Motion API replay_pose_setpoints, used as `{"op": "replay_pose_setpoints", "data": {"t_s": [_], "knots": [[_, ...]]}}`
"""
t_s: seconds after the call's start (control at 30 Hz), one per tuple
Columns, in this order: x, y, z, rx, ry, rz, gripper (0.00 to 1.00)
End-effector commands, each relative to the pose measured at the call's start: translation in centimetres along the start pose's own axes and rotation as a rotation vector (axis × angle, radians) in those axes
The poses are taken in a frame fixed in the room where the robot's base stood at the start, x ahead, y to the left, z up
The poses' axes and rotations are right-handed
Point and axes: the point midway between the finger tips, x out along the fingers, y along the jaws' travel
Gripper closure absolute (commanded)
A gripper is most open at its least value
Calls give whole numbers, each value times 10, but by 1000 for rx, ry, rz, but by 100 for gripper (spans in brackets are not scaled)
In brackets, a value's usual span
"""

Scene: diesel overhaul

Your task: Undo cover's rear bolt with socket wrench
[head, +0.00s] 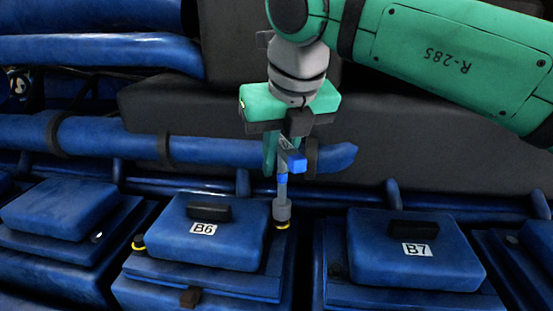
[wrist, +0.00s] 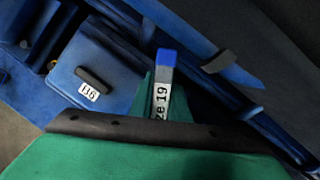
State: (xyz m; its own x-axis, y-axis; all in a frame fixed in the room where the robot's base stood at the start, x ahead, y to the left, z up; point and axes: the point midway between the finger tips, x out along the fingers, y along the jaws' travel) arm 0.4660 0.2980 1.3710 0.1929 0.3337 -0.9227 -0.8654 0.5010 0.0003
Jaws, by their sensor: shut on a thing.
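The blue cover B6 (head: 190,250) has a black handle on top and a white label; it also shows in the wrist view (wrist: 88,60). My gripper (head: 287,160) is shut on the socket wrench (head: 282,190), above the cover's rear right corner. The wrench hangs upright, with a grey shaft and socket and a blue handle end. Its handle (wrist: 163,85) in the wrist view has a white label reading "ze 19". The socket is down at the yellow-ringed rear bolt (head: 282,225), mostly hiding it. I cannot tell whether it is fully seated.
Another yellow-ringed bolt (head: 138,243) is at the cover's left side. Cover B7 (head: 415,255) stands to the right and an unlabelled cover (head: 60,208) to the left. A blue pipe (head: 210,151) runs behind, close to my gripper.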

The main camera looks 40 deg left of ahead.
Motion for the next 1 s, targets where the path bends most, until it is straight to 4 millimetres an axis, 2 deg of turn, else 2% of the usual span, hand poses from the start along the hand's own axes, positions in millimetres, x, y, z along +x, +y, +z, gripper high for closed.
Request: {"op": "replay_pose_setpoints", "data": {"t_s": [0.03,0.4,0.7,0.87,1.0], "knots": [[-9,5,3,-16,-3,-42,100],[6,6,-3,-17,-3,-42,100],[7,6,-3,-20,-2,-40,100],[7,8,-4,-121,-4,5,100],[6,7,-4,-105,-3,-8,100]]}}
